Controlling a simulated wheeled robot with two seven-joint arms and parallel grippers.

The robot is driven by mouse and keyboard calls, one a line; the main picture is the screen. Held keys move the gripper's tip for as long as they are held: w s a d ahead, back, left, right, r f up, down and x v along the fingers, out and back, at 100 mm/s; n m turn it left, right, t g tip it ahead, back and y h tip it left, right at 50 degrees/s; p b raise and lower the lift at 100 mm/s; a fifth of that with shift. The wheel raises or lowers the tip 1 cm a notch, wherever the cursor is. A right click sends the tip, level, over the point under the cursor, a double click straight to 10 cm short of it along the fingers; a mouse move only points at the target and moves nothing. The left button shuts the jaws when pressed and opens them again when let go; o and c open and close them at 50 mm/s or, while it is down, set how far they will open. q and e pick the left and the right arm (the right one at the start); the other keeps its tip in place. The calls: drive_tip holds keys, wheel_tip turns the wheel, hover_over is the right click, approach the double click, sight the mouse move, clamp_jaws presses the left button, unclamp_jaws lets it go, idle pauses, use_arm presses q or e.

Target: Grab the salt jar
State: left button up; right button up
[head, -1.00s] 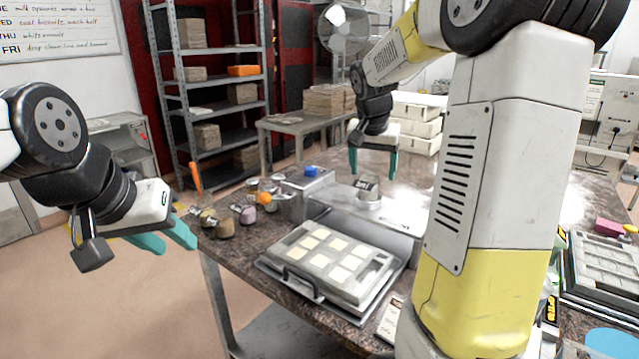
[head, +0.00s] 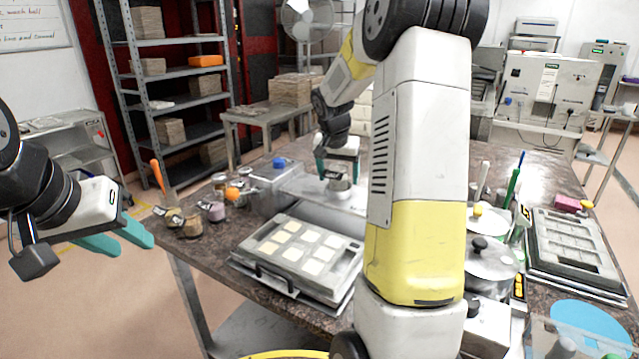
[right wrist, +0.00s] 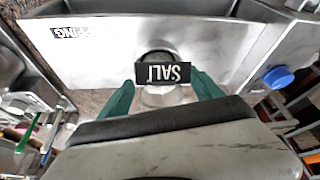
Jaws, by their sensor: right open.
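The salt jar (head: 338,184) stands on the metal bench unit, with its dark label facing my head camera. In the right wrist view, its SALT label (right wrist: 162,73) appears upside down. My right gripper (head: 337,168) is down at the jar. In the right wrist view, its open teal fingers (right wrist: 163,88) stand on either side of the jar; I cannot tell whether either touches it. My left gripper (head: 135,247) hangs at the left, clear of the table, with its fingers apart and empty.
A mould tray (head: 347,248) with pale squares lies in front of the jar. A box (head: 265,190) with a blue knob and several small jars stand left of it. My right arm hides the table's middle. Pots (head: 490,262) and a grey mould (head: 575,250) are at the right.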

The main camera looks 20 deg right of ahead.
drive_tip(key=c, duration=1.4)
drive_tip(key=shift+r, duration=0.1)
